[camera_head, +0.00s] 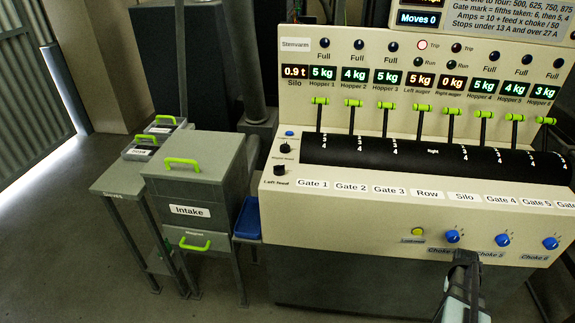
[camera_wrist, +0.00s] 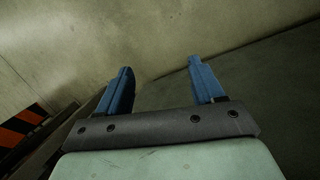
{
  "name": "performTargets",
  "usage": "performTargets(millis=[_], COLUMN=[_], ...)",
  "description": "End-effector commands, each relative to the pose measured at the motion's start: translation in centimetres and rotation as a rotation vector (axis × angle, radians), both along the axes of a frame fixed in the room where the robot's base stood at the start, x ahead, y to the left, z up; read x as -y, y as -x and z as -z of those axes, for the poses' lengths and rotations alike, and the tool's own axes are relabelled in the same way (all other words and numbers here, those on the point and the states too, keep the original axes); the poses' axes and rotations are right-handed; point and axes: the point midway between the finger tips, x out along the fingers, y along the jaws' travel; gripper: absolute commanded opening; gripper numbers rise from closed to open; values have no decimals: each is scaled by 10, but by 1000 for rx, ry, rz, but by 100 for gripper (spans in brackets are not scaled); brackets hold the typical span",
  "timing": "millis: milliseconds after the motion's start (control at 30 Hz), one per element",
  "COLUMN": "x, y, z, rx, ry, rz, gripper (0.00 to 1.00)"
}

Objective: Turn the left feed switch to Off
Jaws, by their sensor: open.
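The left feed switch (camera_head: 280,170) is a black knob at the left end of the cream control console, in the head view. The direction the knob points is too small to tell. My gripper (camera_head: 466,258) is at the lower right of the head view, in front of the console's lower front face and well to the right of the switch. In the wrist view my gripper (camera_wrist: 160,85) shows two blue fingers spread apart with nothing between them. The switch is not in the wrist view.
A smaller black knob (camera_head: 286,148) and a blue button (camera_head: 290,134) sit above the switch. Green-topped gate levers (camera_head: 385,105) stand along the console. Blue choke knobs (camera_head: 453,236) line its lower front. A grey Intake cabinet (camera_head: 195,175) and blue tray (camera_head: 248,218) stand left.

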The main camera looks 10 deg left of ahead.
Motion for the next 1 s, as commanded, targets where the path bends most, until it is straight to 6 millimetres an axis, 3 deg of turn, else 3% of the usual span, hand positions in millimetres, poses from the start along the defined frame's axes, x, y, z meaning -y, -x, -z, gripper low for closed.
performTargets(millis=[33,233,400,600,800,900,1000], x=[24,104,172,237,266,262,246], y=[-7,-16,-11,-4,-18,-39,-70], z=[-15,-76,-133,-205,-278,-314,-350], rx=[17,65,97,145,234,299,370], ry=[24,111,188,268,296,278,236], rz=[21,88,153,248,390,481,582], gripper=[67,67,67,67,67,67,67])
